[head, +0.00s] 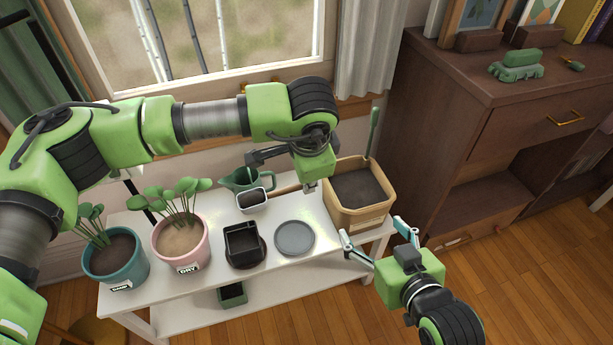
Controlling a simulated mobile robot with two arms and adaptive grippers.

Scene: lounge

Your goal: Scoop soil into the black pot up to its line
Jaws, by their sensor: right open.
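The square black pot (243,246) stands upright on the white table; its inside looks dark and I cannot make out its line or any soil level. A pale scoop (252,200) with a wooden handle lies behind it, dark inside. A tan bin (347,218) of dark soil (358,189) stands at the right end, with a green-handled tool (374,130) upright at its back. My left gripper (281,179) is over the scoop's handle, its fingers spread apart, seemingly not closed on it. My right gripper (378,238) is open and empty in front of the bin.
A grey round saucer (294,238) lies right of the black pot. A pink pot (182,250) and a teal pot (117,262) with plants stand left. A green watering can (240,180) is behind the scoop. A small green pot (232,295) sits on the lower shelf.

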